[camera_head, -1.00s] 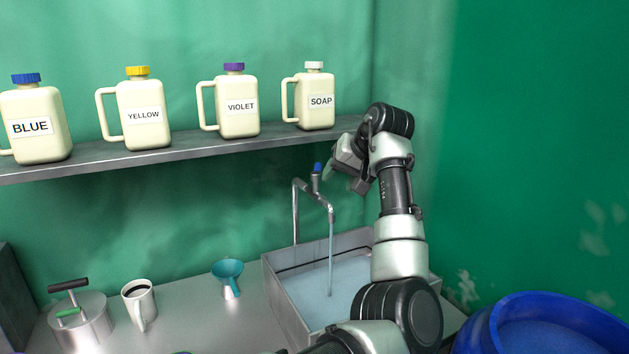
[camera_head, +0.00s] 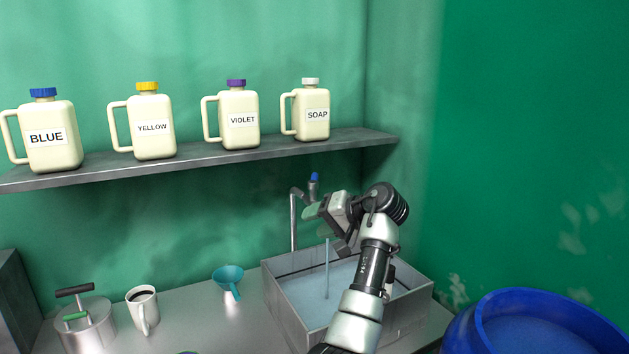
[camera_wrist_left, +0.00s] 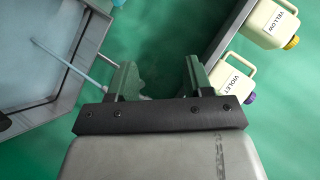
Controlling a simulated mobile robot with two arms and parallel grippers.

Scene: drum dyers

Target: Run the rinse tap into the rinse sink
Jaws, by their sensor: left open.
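The rinse tap (camera_head: 293,222) is a grey pipe with a blue-topped handle (camera_head: 314,177) at the back of the rinse sink (camera_head: 413,303). A thin stream of water (camera_head: 327,268) falls from it into the sink, which holds pale blue water. The stream also shows in the left wrist view (camera_wrist_left: 68,64). My left gripper (camera_head: 310,211) is in front of the tap, just below the handle, and hides the spout. In the left wrist view its two green-grey fingers stand apart with nothing between them (camera_wrist_left: 160,78). My right gripper is out of view.
A shelf (camera_head: 200,160) above holds jugs labelled blue, yellow, violet and soap. A teal funnel (camera_head: 229,279), a mug of dark liquid (camera_head: 143,308) and a lidded pot (camera_head: 84,328) stand left of the sink. A blue barrel (camera_head: 545,315) stands at right.

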